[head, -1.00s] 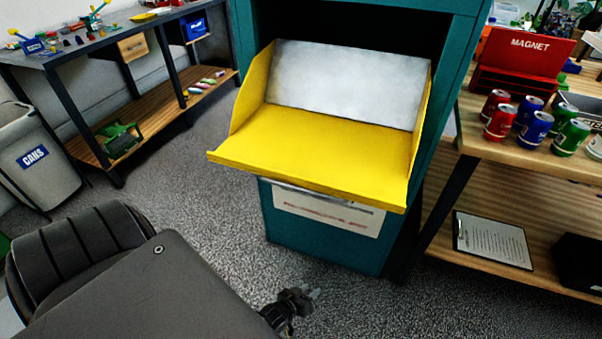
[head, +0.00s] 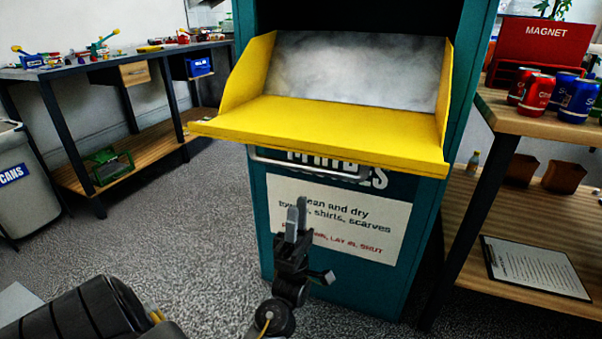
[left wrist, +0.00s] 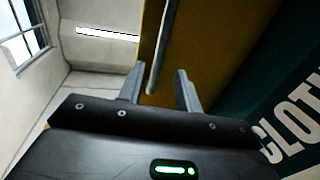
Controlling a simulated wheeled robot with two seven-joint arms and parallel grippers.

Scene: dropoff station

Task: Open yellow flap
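The yellow flap (head: 325,128) is swung down like a tray on the teal bin (head: 462,120), with yellow side walls and a grey metal panel behind it. A thin metal handle (head: 262,157) runs under its front edge. My left gripper (head: 297,212) is below the handle in the head view, in front of the white sign, fingers pointing up. In the left wrist view its two fingers (left wrist: 160,84) are apart, and the metal bar of the handle (left wrist: 166,40) runs between them against the yellow flap (left wrist: 205,40). Contact cannot be told. My right gripper is not in view.
A wooden table (head: 520,122) with cans (head: 539,92) and a red MAGNET box (head: 543,45) stands at the right, a clipboard (head: 535,266) on its lower shelf. A workbench (head: 100,64) and grey CANS bin (head: 25,190) are at the left. The floor between is clear.

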